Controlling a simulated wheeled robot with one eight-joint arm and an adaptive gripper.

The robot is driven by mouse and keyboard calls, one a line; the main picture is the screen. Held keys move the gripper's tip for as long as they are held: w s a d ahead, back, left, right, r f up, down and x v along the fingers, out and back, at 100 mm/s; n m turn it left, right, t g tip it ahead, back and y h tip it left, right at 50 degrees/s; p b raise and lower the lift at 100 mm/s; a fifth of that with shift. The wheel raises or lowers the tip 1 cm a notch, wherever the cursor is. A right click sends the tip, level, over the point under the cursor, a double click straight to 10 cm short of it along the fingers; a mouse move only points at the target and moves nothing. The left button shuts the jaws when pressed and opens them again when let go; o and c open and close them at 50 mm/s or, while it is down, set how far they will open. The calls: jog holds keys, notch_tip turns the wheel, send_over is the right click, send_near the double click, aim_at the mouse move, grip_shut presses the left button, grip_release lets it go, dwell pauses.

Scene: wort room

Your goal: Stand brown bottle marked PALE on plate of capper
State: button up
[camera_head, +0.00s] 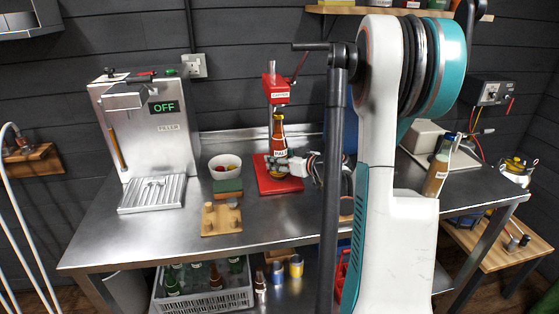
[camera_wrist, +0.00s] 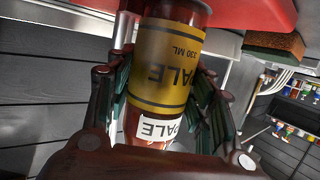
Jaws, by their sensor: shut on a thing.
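The brown bottle marked PALE (camera_head: 278,136) is upright within the red capper (camera_head: 275,86), between its head and its red base plate (camera_head: 265,184). My gripper (camera_head: 284,167) comes in from the right and is shut around the bottle's lower part. In the wrist view the bottle (camera_wrist: 168,70), with a yellow PALE label and a smaller white PALE tag, sits between both fingers of my gripper (camera_wrist: 155,88). The red plate (camera_wrist: 255,15) is close by the bottle's base there. I cannot tell whether the base touches the plate.
Left of the capper are a white bowl (camera_head: 225,165), a green-topped sponge (camera_head: 228,188) and a wooden block with pegs (camera_head: 221,218). The filler (camera_head: 150,130) stands further left. Another bottle (camera_head: 437,170) stands right of my arm. A crate of bottles (camera_head: 204,299) is below.

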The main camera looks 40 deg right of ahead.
jog(key=o, duration=1)
jog(key=shift+s, duration=0.1)
jog(key=v, duration=1.1)
jog(key=shift+s, duration=0.4)
jog(key=shift+r, duration=0.2)
